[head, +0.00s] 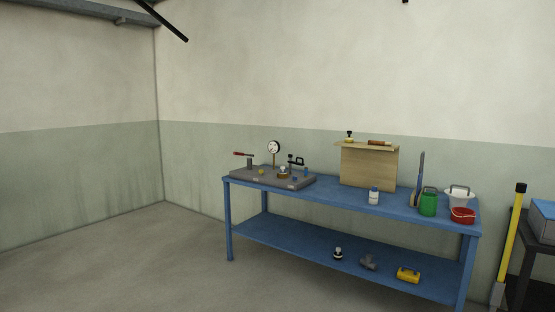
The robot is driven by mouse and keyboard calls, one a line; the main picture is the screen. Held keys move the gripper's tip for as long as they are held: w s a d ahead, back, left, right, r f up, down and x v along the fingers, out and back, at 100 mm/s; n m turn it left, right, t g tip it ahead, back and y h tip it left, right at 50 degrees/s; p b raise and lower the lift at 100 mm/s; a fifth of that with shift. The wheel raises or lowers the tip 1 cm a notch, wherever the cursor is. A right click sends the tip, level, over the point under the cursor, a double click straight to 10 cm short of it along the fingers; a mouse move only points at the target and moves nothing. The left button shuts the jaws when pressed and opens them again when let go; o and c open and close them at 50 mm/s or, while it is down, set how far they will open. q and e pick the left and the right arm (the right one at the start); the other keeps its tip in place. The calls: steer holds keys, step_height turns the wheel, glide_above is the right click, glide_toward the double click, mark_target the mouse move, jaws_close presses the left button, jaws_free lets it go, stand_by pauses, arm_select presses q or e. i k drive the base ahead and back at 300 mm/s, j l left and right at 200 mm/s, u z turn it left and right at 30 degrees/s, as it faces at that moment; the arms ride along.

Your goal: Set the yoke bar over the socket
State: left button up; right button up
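A grey base plate (240,178) lies on the left end of the blue workbench and carries several small fittings. A white and brass-coloured round fitting (283,173) stands near its middle; it may be the socket, but it is too small to tell. A black bracket-like piece (299,161) stands just behind it on a post. I cannot tell whether this is the yoke bar. A red-handled lever (243,154) sits on a post at the plate's left. Neither of my grippers is in view.
The blue workbench (335,196) stands along the wall at some distance, with open floor (140,255) before it. A yellow-handled tool (511,240) stands at right.

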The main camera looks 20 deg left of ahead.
mark_target(290, 162)
steer(key=i+u, duration=0.35)
steer(key=i, duration=3.25)
steer(key=i+z, duration=0.1)
steer(key=i, duration=0.55)
steer(key=i+j, duration=0.15)
steer(key=i, duration=0.45)
steer(key=i+j+z, duration=0.15)
steer(key=i, duration=0.5)
